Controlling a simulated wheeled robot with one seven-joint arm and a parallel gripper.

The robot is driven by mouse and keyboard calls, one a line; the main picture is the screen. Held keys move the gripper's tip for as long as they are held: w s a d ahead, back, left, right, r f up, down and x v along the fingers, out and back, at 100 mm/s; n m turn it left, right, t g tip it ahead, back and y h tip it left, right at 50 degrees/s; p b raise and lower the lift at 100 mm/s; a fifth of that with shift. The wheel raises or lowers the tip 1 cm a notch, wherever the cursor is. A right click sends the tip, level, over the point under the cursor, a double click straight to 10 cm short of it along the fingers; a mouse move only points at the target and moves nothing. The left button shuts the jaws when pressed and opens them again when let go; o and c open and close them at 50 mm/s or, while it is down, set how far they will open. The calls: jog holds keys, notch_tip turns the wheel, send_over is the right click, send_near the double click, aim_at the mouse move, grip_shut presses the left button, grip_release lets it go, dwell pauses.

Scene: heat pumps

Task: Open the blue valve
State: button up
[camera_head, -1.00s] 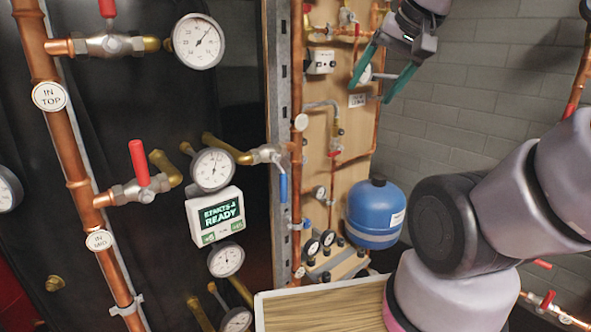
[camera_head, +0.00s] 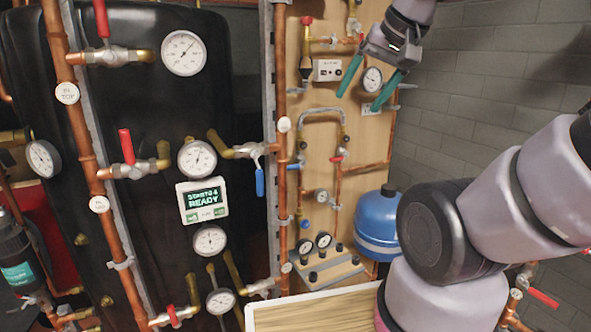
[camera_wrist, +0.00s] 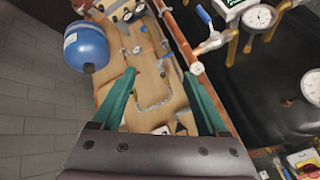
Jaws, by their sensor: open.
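The blue valve has a blue lever handle (camera_head: 259,180) that hangs straight down from a silver valve body on a brass pipe, left of the copper riser. In the wrist view the blue handle (camera_wrist: 203,14) is at the top, right of centre. My gripper (camera_head: 358,102) is open and empty, with two teal fingers spread apart. It is up and to the right of the blue valve, in front of the wooden board. The fingers (camera_wrist: 160,73) also show in the wrist view, with nothing between them but the board behind.
The wooden board (camera_head: 350,165) carries pipes, gauges and a smaller blue handle (camera_head: 294,167). A blue tank (camera_head: 377,222) stands right of it. Red-handled valves (camera_head: 127,146) and a display box (camera_head: 203,200) are at left. A wooden tabletop (camera_head: 315,310) is at the bottom.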

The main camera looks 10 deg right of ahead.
jog(key=c, duration=0.5)
jog(key=shift+w, duration=0.25)
jog(key=c, duration=0.5)
jog(key=w+f+n, duration=0.1)
jog(key=w, duration=0.3)
jog(key=w+a+f+n, duration=0.1)
jog(key=w, duration=0.4)
jog(key=w+f+n+h, duration=0.1)
jog(key=w, duration=0.4)
jog(key=shift+w+a+f+n+g, duration=0.2)
jog(key=shift+a+n+g, duration=0.1)
jog(key=shift+a, duration=0.1)
grip_shut()
jog(key=w+a+f+n, duration=0.3)
jog(key=w+f, duration=0.5)
jog(key=w, duration=0.4)
jog(key=shift+w+a+f+n+y, duration=0.3)
jog(key=shift+w+a+y, duration=0.1)
jog(key=shift+a, duration=0.25)
